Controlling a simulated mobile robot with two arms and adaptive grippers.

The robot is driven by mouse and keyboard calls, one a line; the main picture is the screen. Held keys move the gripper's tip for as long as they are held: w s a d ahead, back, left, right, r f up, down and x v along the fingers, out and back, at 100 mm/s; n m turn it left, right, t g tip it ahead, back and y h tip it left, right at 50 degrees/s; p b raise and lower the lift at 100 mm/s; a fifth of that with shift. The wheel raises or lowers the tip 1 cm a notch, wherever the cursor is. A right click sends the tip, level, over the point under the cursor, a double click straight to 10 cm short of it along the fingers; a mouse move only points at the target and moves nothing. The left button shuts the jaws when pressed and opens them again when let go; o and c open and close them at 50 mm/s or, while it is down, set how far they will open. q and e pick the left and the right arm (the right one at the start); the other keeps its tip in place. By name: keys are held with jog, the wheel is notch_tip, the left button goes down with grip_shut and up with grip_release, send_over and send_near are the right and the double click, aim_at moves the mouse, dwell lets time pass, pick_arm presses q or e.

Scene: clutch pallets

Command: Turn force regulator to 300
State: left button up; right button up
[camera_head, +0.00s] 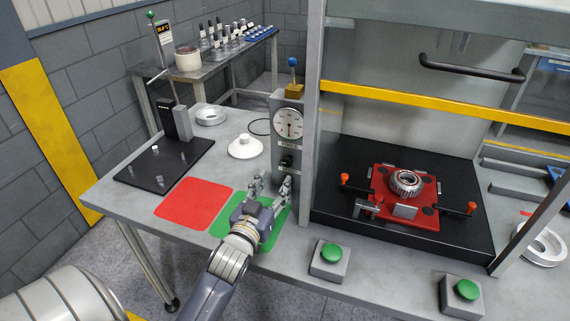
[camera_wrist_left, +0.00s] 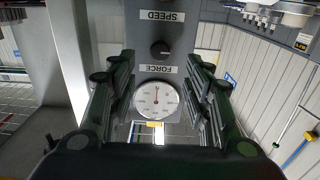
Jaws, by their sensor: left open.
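The force panel (camera_head: 283,103) is a grey upright box beside the press frame. It bears a round white dial gauge (camera_head: 288,123), which also shows in the left wrist view (camera_wrist_left: 156,99). A small dark knob (camera_head: 287,161) sits by the FORCE label and shows in the wrist view (camera_wrist_left: 160,49), where the panel appears upside down. The dial's figures are too small to read. My left gripper (camera_head: 271,184) is open and empty, in front of and below the knob. In the wrist view its fingers (camera_wrist_left: 160,80) stand apart on either side of the dial. My right gripper is not in view.
A red fixture (camera_head: 385,207) holding a metal ring part (camera_head: 406,182) lies inside the press. Green push buttons (camera_head: 331,252) (camera_head: 467,290) stand along the table's front. A white dome-shaped part (camera_head: 245,147) lies left of the panel. A red mat (camera_head: 194,202) lies left of my gripper.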

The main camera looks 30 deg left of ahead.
aim_at(286, 164)
pick_arm(q)
jog(key=x, duration=0.5)
jog(key=shift+w+p, duration=0.3)
jog(key=shift+p, duration=0.1)
jog(key=shift+x, duration=1.3)
jog(key=shift+f, duration=0.1)
jog(key=shift+c, duration=0.2)
jog(key=c, duration=1)
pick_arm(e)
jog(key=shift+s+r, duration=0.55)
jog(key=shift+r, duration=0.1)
